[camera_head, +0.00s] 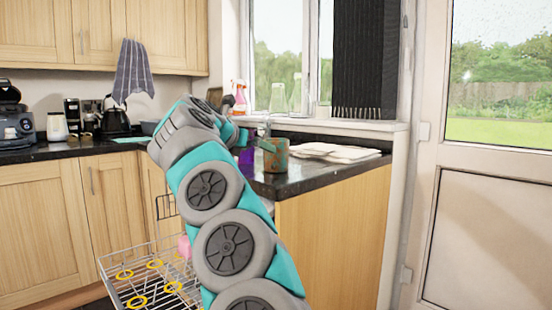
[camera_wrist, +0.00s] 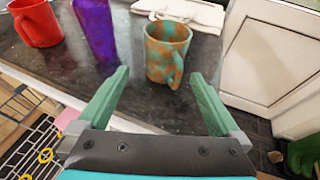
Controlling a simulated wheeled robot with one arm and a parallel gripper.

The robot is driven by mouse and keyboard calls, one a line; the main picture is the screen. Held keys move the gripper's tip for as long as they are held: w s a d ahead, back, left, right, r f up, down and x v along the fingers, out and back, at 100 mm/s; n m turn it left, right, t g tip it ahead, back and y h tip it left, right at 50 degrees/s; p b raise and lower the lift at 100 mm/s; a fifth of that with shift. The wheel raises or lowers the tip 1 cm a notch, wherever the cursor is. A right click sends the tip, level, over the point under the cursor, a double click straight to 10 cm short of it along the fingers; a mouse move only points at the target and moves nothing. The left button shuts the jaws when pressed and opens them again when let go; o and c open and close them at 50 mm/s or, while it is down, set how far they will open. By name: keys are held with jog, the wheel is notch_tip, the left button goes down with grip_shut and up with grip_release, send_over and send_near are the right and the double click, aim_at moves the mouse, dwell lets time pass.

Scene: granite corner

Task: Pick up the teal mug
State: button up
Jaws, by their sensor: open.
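The teal mug (camera_wrist: 166,48) is mottled teal and orange-brown and stands upright on the dark granite worktop (camera_wrist: 120,80). Its handle faces toward me, slightly right, in the wrist view. It also shows in the head view (camera_head: 276,158), near the worktop's front corner. My gripper (camera_wrist: 160,76) is open, with its two green fingers spread apart. The mug stands just beyond the fingertips, roughly in line with the gap. Nothing is between the fingers but worktop. In the head view my arm hides much of the gripper and part of the worktop.
A purple cup (camera_wrist: 97,28) stands left of the mug, and a red mug (camera_wrist: 37,22) is farther left. Folded white cloths (camera_wrist: 182,12) lie behind the mug. A wire dish rack (camera_head: 150,280) with yellow rings is below the worktop edge. A white door (camera_head: 484,220) is at right.

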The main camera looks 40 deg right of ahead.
aim_at(270, 169)
jog(key=shift+s+d+f, duration=0.2)
jog(key=shift+f, duration=0.4)
jog(key=shift+d+f+m+g, duration=0.2)
jog(key=shift+f+m+g, duration=0.05)
jog(key=shift+m+g, duration=0.05)
jog(key=p+x, duration=0.1)
jog(key=x, duration=0.3)
jog(key=p+x, duration=0.1)
jog(key=x, duration=0.1)
jog(key=shift+w+d+r+p, duration=0.15)
jog(key=shift+d+r+p, duration=0.05)
jog(key=shift+d+p, duration=0.1)
jog(key=shift+w+d+f, duration=0.15)
jog(key=shift+d+f, duration=0.1)
jog(key=shift+c, duration=0.4)
jog(key=c, duration=1.2)
jog(key=shift+c, duration=0.2)
jog(key=shift+r, duration=0.15)
